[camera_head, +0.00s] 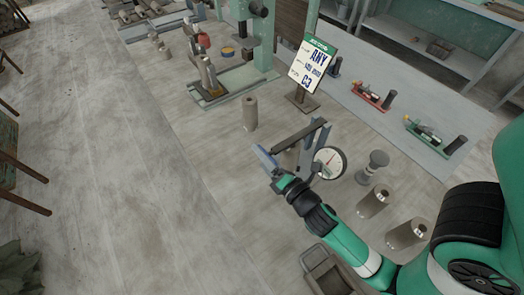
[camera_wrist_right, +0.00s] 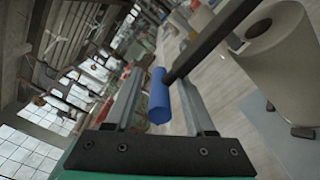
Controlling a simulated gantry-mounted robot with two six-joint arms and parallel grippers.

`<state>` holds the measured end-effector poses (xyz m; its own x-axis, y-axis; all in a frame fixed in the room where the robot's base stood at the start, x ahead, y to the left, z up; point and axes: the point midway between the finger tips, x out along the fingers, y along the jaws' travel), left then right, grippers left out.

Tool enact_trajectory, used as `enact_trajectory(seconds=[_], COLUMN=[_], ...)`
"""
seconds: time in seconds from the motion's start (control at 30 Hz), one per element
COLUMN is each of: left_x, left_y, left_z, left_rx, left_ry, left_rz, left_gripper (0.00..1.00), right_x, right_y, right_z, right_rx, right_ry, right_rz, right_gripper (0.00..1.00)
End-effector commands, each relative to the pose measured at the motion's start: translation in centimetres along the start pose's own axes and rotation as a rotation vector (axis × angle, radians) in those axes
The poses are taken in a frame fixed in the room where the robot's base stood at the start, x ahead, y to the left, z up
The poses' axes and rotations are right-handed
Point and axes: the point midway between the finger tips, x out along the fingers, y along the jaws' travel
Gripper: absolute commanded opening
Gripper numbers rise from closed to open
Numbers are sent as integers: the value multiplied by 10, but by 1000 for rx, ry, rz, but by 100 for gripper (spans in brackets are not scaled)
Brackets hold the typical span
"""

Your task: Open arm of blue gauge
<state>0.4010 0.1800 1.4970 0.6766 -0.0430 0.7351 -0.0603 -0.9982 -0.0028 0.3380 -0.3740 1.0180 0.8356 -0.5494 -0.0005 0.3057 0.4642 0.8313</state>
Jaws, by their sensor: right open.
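A gauge with a round white dial (camera_head: 328,163) and a red needle stands on the bench in the head view. A dark bar-shaped arm (camera_head: 305,132) shows beside and above the dial. My right gripper (camera_head: 284,152) is at this arm, left of the dial. In the right wrist view, a blue cylindrical grip (camera_wrist_right: 158,97) on the end of a dark bar (camera_wrist_right: 210,42) lies between my two open grey fingers. I cannot tell whether either finger touches it. My right arm hides part of the gauge's lower side. My left gripper is not in view.
A grey cylinder (camera_head: 250,113) stands behind the gripper. A dark spool-shaped piece (camera_head: 373,167) and two cylinders (camera_head: 373,202) (camera_head: 406,234) stand right of the gauge. A sign (camera_head: 312,66) stands behind. Red (camera_head: 373,96) and green (camera_head: 429,134) fixtures sit farther right.

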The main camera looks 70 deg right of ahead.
Motion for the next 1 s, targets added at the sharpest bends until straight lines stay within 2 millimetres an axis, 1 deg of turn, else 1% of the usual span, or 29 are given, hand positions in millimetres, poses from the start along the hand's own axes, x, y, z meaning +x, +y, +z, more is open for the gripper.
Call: enact_trajectory(seconds=[0.03,0.17,0.2,0.27,0.3,1.0], left_x=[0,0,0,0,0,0], left_y=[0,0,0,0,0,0], left_z=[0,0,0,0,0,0], left_rx=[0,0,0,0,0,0], left_ry=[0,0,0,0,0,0], left_rz=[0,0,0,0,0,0], left_gripper=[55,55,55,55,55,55], right_x=[0,0,0,0,0,0], right_y=[0,0,0,0,0,1], right_z=[0,0,0,0,0,0], right_rx=[0,0,0,0,0,-1], right_ry=[0,0,0,0,0,-1], right_rz=[0,0,0,0,0,2], right_gripper=[49,26,18,8,0,0])
